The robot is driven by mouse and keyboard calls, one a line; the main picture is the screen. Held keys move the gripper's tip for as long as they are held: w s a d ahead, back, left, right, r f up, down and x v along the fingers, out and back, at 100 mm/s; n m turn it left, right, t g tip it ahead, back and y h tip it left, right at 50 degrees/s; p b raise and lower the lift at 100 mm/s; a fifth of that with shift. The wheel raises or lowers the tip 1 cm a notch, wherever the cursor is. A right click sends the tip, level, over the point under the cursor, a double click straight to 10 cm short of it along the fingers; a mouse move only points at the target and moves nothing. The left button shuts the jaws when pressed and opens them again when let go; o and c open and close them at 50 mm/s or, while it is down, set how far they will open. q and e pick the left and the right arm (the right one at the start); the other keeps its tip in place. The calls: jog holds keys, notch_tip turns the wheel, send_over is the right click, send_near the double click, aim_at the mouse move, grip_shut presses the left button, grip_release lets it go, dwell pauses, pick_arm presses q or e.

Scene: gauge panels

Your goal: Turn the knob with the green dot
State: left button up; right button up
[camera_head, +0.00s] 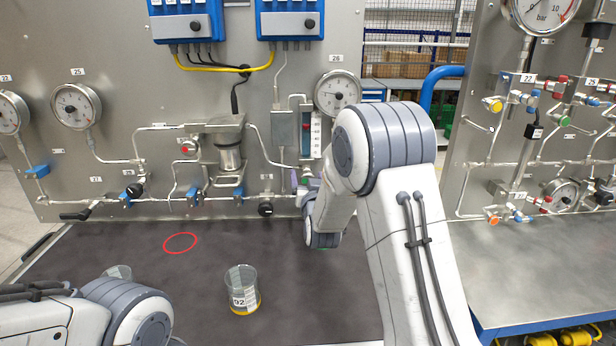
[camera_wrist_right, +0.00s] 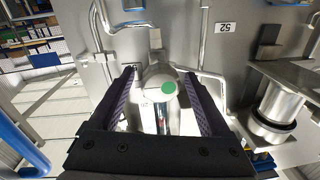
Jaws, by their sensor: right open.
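The knob with the green dot (camera_wrist_right: 168,88) shows in the right wrist view, a round pale metal end with a green disc on it, mounted by the panel's pipework. My right gripper (camera_wrist_right: 158,92) is open, with one dark finger on each side of the knob. I cannot tell whether the fingers touch it. In the head view my right gripper (camera_head: 305,187) is at the lower middle of the panel, mostly hidden by my own arm, and the knob cannot be made out there. My left arm enters at the lower left; its gripper is out of view.
The grey panel (camera_head: 100,165) carries gauges, pipes and several valves close around the right gripper. A beaker (camera_head: 241,290) labelled 92 with yellow contents stands on the dark bench (camera_head: 300,300), near a red ring (camera_head: 180,243). Another beaker (camera_head: 118,272) is partly hidden behind my left arm.

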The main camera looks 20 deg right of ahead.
grip_shut()
jog(key=shift+f+n+b, duration=0.15)
jog(key=shift+n+b, duration=0.15)
jog(key=shift+b, duration=0.15)
jog(key=shift+n+b, duration=0.85)
jog(key=shift+n, duration=0.25)
jog(key=shift+a+n+b, duration=0.1)
jog(key=shift+n+b, duration=0.35)
jog(key=shift+n, duration=0.85)
grip_release()
